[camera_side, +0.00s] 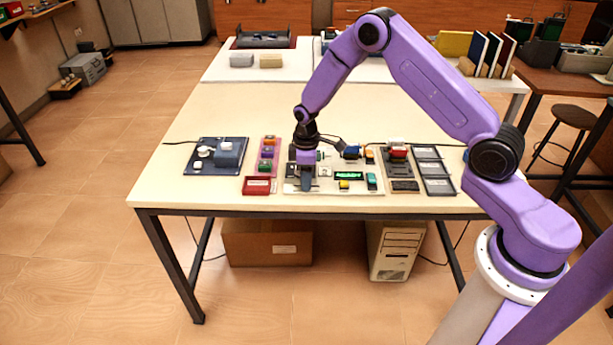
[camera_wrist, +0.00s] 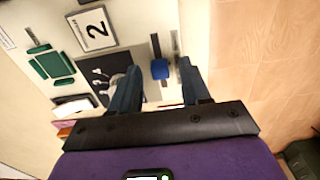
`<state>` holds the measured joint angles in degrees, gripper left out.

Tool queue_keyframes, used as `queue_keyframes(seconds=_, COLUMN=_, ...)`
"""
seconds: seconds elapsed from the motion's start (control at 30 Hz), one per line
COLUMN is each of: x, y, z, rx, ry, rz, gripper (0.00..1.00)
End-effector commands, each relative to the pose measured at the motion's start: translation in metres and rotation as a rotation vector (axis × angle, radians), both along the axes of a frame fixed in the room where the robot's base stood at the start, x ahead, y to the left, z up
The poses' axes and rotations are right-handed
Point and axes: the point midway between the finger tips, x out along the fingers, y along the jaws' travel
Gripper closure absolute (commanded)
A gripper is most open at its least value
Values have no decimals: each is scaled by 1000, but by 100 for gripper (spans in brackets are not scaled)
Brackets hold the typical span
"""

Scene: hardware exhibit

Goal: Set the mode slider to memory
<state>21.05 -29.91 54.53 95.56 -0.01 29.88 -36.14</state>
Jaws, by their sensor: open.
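The white exhibit panel (camera_side: 360,188) lies on the table, and part of its surface shows in the wrist view (camera_wrist: 130,22). A small blue slider knob (camera_wrist: 160,69) sits on a dark slot in the panel. My gripper (camera_side: 306,186) is low over the left part of the panel. In the wrist view my gripper (camera_wrist: 159,78) is open, with one finger on each side of the blue knob and visible gaps. I cannot tell the fingertips' height over the panel. No label reading memory is legible.
The side view shows a green display (camera_side: 349,175), a red tray (camera_side: 256,186), a dark blue board (camera_side: 205,168) and grey trays (camera_side: 438,185) nearby.

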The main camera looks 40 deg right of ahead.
Motion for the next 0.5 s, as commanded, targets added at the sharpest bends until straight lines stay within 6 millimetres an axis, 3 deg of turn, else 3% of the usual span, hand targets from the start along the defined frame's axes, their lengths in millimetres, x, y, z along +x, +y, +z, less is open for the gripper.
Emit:
queue_keyframes(seconds=0.33, x=0, y=0, z=-3, rx=0, ry=0, rz=0, gripper=53)
queue_keyframes(seconds=0.47, x=0, y=0, z=-3, rx=0, ry=0, rz=0, gripper=96)
queue_keyframes(seconds=0.5, x=0, y=0, z=-3, rx=0, ry=0, rz=0, gripper=100)
